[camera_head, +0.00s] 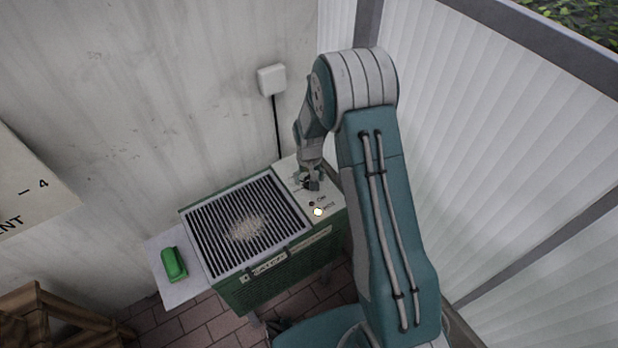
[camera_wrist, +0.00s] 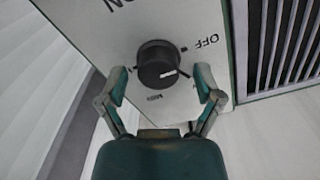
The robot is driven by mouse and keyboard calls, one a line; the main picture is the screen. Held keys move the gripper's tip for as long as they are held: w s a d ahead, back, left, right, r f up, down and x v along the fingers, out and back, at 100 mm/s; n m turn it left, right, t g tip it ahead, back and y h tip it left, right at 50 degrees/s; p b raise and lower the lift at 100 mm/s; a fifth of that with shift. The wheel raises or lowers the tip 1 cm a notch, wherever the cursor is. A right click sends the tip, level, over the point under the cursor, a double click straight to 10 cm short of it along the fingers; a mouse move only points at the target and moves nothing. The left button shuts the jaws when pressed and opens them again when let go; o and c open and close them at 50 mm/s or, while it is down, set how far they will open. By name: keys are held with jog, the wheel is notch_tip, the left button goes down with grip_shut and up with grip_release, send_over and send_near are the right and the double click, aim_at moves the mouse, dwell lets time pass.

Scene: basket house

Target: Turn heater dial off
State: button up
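The heater (camera_head: 275,289) is a green box with a dark slatted grille and a pale control panel at its right end. The heater dial (camera_wrist: 158,64) is a round black knob with a white pointer mark, on the pale panel in the wrist view. The word OFF (camera_wrist: 207,41) is printed to the right of the dial, and more lettering lies above and below it. The pointer is turned toward the lower right, not at the word OFF. My gripper (camera_wrist: 160,85) is open, its two fingers on either side of the dial. In the head view it (camera_head: 311,186) is over the panel.
A pale powdery patch lies on the grille (camera_head: 205,225). A green object (camera_head: 173,264) lies on the side shelf (camera_head: 195,287). Walls stand close behind and to the right.

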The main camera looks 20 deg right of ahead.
notch_tip(320, 180, up, 12)
dwell(0.6)
dwell(0.4)
jog(key=s+r+t, duration=0.1)
jog(key=s+r, duration=0.5)
jog(key=r, duration=0.3)
jog(key=s+r+t, duration=0.2)
jog(key=s+r, duration=0.3)
jog(key=r, duration=0.4)
jog(key=s+r+t, duration=0.1)
jog(key=s+r, duration=0.1)
jog(key=s, duration=0.6)
jog(key=s+r+t, duration=0.1)
jog(key=s+r, duration=0.1)
jog(key=s, duration=0.6)
jog(key=shift+s+r+n+t, duration=0.3)
jog(key=shift+s+r+n, duration=0.1)
